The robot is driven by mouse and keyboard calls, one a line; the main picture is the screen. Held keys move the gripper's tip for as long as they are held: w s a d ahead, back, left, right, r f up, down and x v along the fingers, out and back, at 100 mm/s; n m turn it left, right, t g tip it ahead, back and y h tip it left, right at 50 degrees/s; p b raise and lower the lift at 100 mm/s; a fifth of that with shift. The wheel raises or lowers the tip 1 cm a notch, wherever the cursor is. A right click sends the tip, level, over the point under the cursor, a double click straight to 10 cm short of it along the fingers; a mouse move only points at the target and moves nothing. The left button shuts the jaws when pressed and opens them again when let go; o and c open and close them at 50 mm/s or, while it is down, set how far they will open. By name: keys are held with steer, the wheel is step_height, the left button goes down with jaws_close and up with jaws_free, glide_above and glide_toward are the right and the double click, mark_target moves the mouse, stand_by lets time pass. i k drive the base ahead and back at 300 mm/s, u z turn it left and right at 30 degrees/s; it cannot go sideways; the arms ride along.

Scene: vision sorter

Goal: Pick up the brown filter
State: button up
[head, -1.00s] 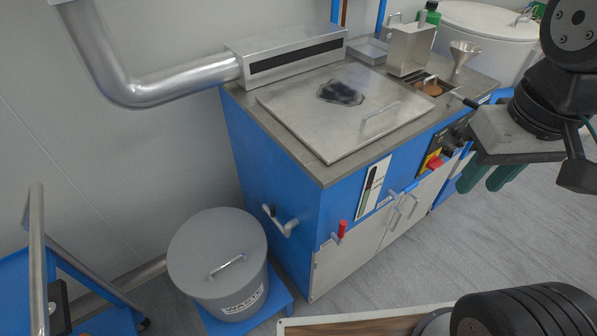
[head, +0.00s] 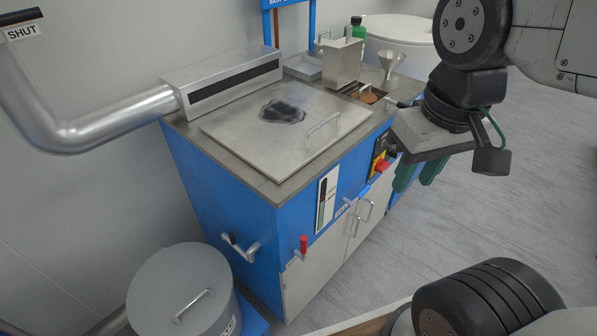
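A small brown round thing (head: 369,97), which looks like the brown filter, sits in a recess at the back right of the blue machine's top. Its lower part is hidden in the recess, and it is too small to make out in detail. My gripper (head: 418,177) hangs in front of the machine's right side, nearer to me than the brown thing. Its two green fingers point down and stand apart, with nothing seen between them.
The machine's metal lid (head: 240,135) has a handle and a dark patch. A metal box (head: 342,62), a funnel (head: 391,64) and a green bottle (head: 357,33) stand near the recess. A grey lidded bin (head: 165,285) is at lower left. The floor (head: 520,225) at right is clear.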

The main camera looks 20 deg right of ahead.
mark_target(367, 97)
steer(key=z, duration=1.7)
steer(key=i, duration=1.75)
steer(key=u, duration=2.1)
